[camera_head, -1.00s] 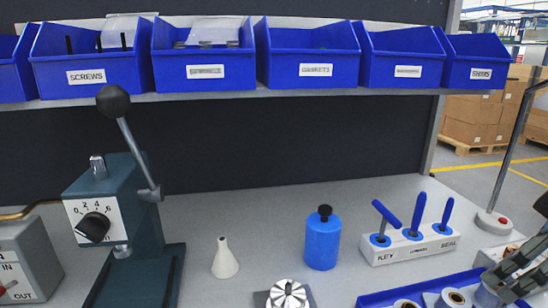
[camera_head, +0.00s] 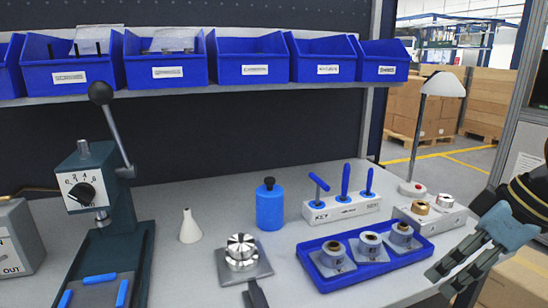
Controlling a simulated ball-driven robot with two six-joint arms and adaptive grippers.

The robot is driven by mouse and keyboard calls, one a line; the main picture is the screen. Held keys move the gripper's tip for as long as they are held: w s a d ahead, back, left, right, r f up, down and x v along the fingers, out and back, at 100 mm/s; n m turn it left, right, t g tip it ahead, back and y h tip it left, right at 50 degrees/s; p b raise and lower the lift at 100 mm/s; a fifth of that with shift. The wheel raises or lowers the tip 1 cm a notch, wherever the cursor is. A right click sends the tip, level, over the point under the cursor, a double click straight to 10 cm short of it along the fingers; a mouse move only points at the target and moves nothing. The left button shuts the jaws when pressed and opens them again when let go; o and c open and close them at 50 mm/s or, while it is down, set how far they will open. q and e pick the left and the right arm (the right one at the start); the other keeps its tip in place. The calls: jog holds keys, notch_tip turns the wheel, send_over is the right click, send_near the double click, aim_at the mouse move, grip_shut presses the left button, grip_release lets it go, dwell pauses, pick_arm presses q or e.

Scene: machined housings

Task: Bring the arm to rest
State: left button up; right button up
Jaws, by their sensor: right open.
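My right arm comes in from the right edge in the head view. Its gripper (camera_head: 440,282) is open and points down and left, with nothing seen between its fingers. It is just right of the front corner of a blue tray (camera_head: 415,263) and appears apart from it. My left arm and gripper are not in view.
The tray holds three grey housings (camera_head: 334,252) on square bases. A grey block with brass and steel rings (camera_head: 445,201) stands behind it. A round machined part (camera_head: 241,250), a blue bottle (camera_head: 270,207), a tool holder (camera_head: 340,210) and a lever press (camera_head: 108,205) stand further left.

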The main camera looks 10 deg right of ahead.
jog(key=s+d+f+m+h+b, duration=0.1)
jog(key=s+d+f+m, duration=0.1)
jog(key=f, duration=0.9)
jog(key=s+d+f+m+g+b, duration=0.1)
jog(key=s+f+m+b, duration=0.15)
jog(key=f, duration=0.95)
jog(key=s+d+f+m+h, duration=0.1)
jog(key=s+d+f+m, duration=0.15)
jog(key=f, duration=0.85)
jog(key=s+a+f, duration=0.3)
jog(key=s+f, duration=0.4)
jog(key=s, duration=0.2)
jog(key=s+a+f+n+g+h+b, duration=0.1)
jog(key=s+a+f, duration=0.3)
jog(key=s+f, duration=0.3)
jog(key=s+a+f+n+g+b, duration=0.1)
jog(key=s+a+f, duration=0.2)
jog(key=s+f, duration=0.4)
jog(key=s, duration=0.4)
jog(key=shift+a+f+h, duration=0.15)
jog(key=shift+a+h, duration=0.1)
jog(key=shift+h, duration=0.05)
